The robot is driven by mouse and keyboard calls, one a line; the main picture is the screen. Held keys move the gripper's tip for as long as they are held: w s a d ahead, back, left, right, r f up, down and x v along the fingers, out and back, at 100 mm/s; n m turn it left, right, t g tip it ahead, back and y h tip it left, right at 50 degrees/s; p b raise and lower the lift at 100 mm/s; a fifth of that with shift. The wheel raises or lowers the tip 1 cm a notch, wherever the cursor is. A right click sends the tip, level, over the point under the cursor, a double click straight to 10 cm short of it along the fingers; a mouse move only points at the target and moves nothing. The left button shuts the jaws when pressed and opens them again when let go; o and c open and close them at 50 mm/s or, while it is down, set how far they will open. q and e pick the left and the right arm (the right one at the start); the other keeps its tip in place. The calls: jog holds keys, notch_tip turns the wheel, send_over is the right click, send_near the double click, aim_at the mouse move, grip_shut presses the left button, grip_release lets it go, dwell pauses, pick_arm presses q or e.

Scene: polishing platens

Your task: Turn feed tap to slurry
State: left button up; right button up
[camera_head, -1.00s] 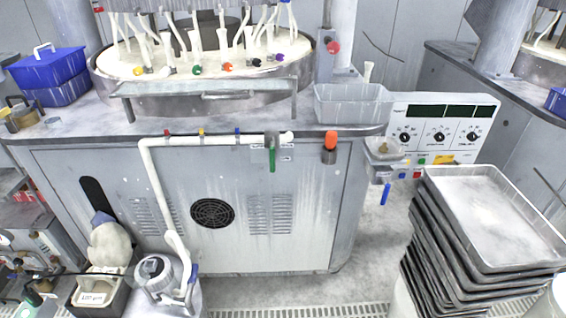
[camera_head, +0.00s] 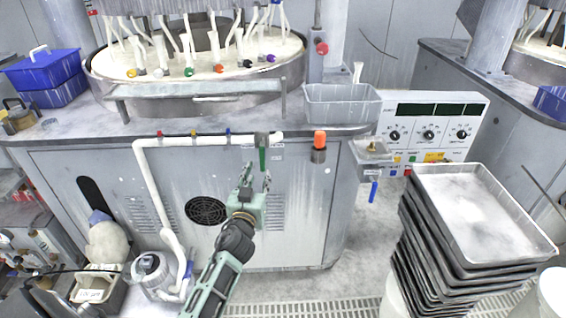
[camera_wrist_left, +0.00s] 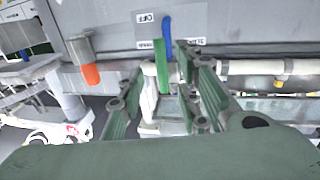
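The feed tap (camera_head: 262,140) is a grey valve body on the white pipe along the cabinet's front edge. Its green lever (camera_head: 262,160) hangs straight down, with small white labels beside it. My left gripper (camera_head: 255,180) is just below and in front of the lever, fingers apart. In the left wrist view, the green lever (camera_wrist_left: 159,62) shows between the spread fingers, and a blue strip (camera_wrist_left: 167,35) shows by it. An OFF label (camera_wrist_left: 146,18) shows upside down there; the other labels are too small to read. Contact with the lever cannot be told. My right gripper is not in view.
An orange-topped fitting (camera_head: 319,142) is right of the tap. A small basin with a blue lever (camera_head: 373,190) and a control panel (camera_head: 432,130) are further right. Stacked trays (camera_head: 480,215) stand at right front. The white pipe (camera_head: 150,180) runs down the left side.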

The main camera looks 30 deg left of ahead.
aim_at(262, 165)
pick_arm(q)
jog(key=x, duration=0.7)
jog(key=shift+w+a+f, duration=0.15)
jog(key=shift+w+a, duration=0.05)
grip_shut()
dwell(0.4)
